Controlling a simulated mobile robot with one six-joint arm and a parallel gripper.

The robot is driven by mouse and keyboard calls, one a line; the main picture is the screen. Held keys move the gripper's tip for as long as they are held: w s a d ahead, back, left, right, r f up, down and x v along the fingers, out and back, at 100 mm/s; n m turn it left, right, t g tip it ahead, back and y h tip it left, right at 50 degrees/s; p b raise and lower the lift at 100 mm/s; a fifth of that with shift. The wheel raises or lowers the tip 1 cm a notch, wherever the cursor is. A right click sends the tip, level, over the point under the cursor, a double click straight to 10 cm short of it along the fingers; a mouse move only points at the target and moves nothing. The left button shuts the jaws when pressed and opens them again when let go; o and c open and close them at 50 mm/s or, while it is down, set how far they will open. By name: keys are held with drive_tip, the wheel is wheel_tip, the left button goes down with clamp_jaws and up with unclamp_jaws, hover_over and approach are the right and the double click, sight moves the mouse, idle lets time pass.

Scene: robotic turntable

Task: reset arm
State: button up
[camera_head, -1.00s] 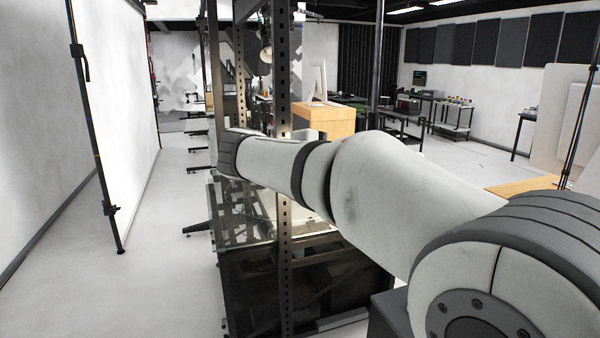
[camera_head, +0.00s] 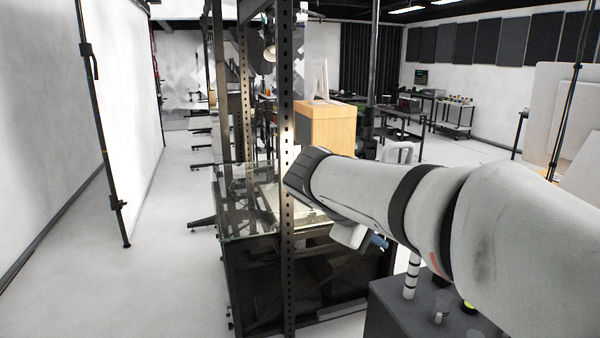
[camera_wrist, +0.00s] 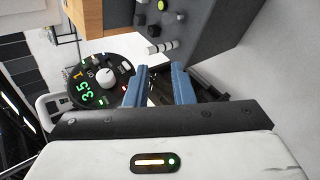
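My gripper is in the wrist view (camera_wrist: 159,68), with two blue fingers apart and nothing visible between them. In the head view, my white and grey arm reaches in from the lower right, and a bit of a blue finger shows beneath it (camera_head: 380,243); the rest of the gripper is hidden there. A round black panel (camera_wrist: 85,92) with a white knob and lit green digits shows left of the fingers in the wrist view. The fingers appear apart from it, though depth is hard to judge.
A dark grey box (camera_head: 392,318) with small posts and knobs stands below my arm; it seems to show in the wrist view too (camera_wrist: 205,30). A glass-topped dark table (camera_head: 240,228) and a perforated metal post (camera_head: 287,120) stand left of the arm. The left aisle is clear.

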drive_tip(key=s+f+m+g+y, duration=0.1)
drive_tip(key=s+f+m+y, duration=0.7)
drive_tip(key=s+f, duration=0.7)
drive_tip(key=shift+s+d+f+g, duration=0.15)
drive_tip(key=shift+s+f+g, duration=0.2)
drive_tip(key=shift+s, duration=0.8)
